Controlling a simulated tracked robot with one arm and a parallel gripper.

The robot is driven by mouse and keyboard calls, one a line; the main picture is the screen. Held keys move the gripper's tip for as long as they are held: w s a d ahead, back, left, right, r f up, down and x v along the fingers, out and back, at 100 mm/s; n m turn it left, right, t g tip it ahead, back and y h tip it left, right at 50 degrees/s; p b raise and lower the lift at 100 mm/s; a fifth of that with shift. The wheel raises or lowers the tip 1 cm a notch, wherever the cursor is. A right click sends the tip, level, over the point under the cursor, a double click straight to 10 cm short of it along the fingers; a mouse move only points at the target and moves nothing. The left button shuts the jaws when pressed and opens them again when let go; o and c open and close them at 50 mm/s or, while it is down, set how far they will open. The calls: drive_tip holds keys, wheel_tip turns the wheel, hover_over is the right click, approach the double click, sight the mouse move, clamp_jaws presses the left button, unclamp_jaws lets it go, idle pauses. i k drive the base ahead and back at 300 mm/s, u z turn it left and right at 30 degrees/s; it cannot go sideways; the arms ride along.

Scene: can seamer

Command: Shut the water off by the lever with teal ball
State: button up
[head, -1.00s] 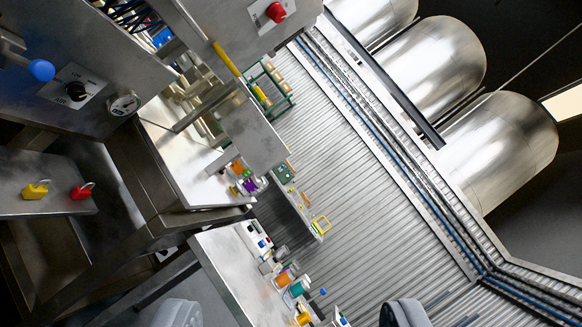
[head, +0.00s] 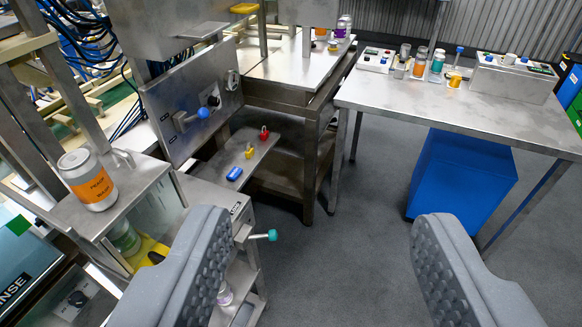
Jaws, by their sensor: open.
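The lever with the teal ball (head: 272,235) sticks out to the right from the front of the steel frame on the left, low in the view. Its short metal stem (head: 247,236) shows behind the ball. My gripper (head: 325,250) is open and empty, its two grey padded fingers wide apart at the bottom of the view. The teal ball shows in the gap between the fingers, nearer the left one. I cannot tell how far beyond the fingertips it is, and I see no contact.
A lever with a blue ball (head: 203,112) is on a steel panel above. A can with an orange label (head: 88,179) stands at the left. Yellow and red padlocks and a blue item (head: 234,173) lie on a shelf. A blue bin (head: 462,175) stands under the right table. Floor between is open.

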sight(272, 235)
drive_tip(key=z, duration=0.4)
drive_tip(key=i, duration=1.35)
drive_tip(key=u, duration=0.4)
